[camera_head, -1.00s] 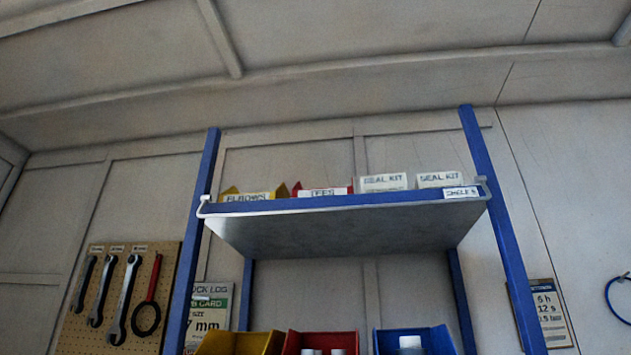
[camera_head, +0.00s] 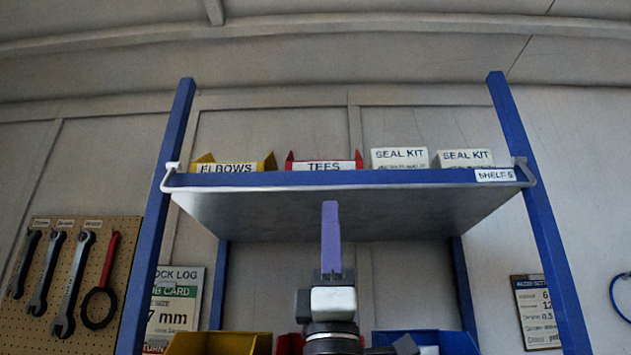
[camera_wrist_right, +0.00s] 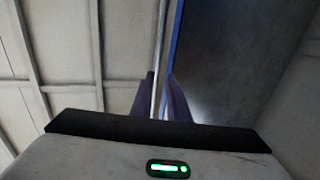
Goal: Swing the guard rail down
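The guard rail (camera_head: 250,188) is a thin silver bar along the front of the upper shelf, with bent ends at the shelf's two front corners. It lies low, by the blue front edge. My right gripper (camera_head: 331,205) points up from below, its purple fingertip just under the middle of this edge. In the right wrist view, the rail (camera_wrist_right: 161,45) runs lengthwise between the two fingers (camera_wrist_right: 159,78). The fingers are apart, with a narrow gap around the rail, and do not look closed on it. My left gripper is not in view.
The shelf (camera_head: 270,213) holds a yellow elbows bin (camera_head: 262,161), a red tees bin (camera_head: 292,162) and white seal kit boxes (camera_head: 399,156). Blue posts (camera_head: 160,230) stand at both sides. More bins stand below. A pegboard with wrenches (camera_head: 70,285) hangs at left.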

